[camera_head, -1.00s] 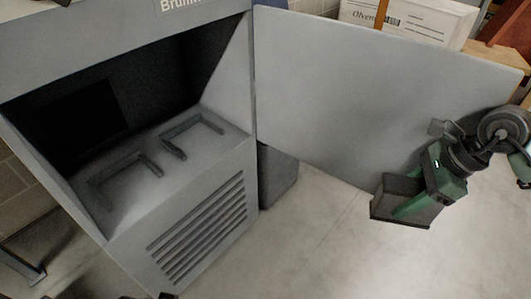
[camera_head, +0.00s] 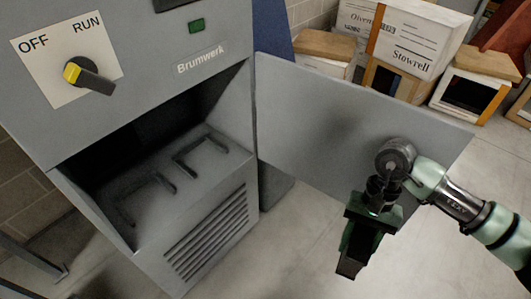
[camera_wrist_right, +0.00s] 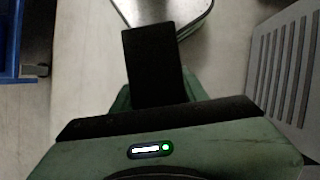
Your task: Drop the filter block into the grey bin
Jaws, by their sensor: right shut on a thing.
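My right gripper (camera_head: 357,247) hangs in front of the open cabinet door, pointing down. It is shut on a dark block, which I take for the filter block (camera_head: 350,262). The block is above the floor, and the gripper partly hides it. In the right wrist view the block (camera_wrist_right: 155,65) shows as a dark rectangle beyond the green gripper body. I cannot make out the grey bin for certain; a dark grey box (camera_head: 276,188) stands on the floor beside the cabinet, partly behind the door. My left gripper is not in view.
The grey Brumwerk cabinet (camera_head: 215,235) has an open bay with two bracket-like rails and a RUN/OFF knob (camera_head: 88,77). Its door (camera_head: 300,115) stands open to the right. Boxes (camera_head: 425,40) stand behind it. A blue object (camera_wrist_right: 12,40) shows in the wrist view. Front floor is clear.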

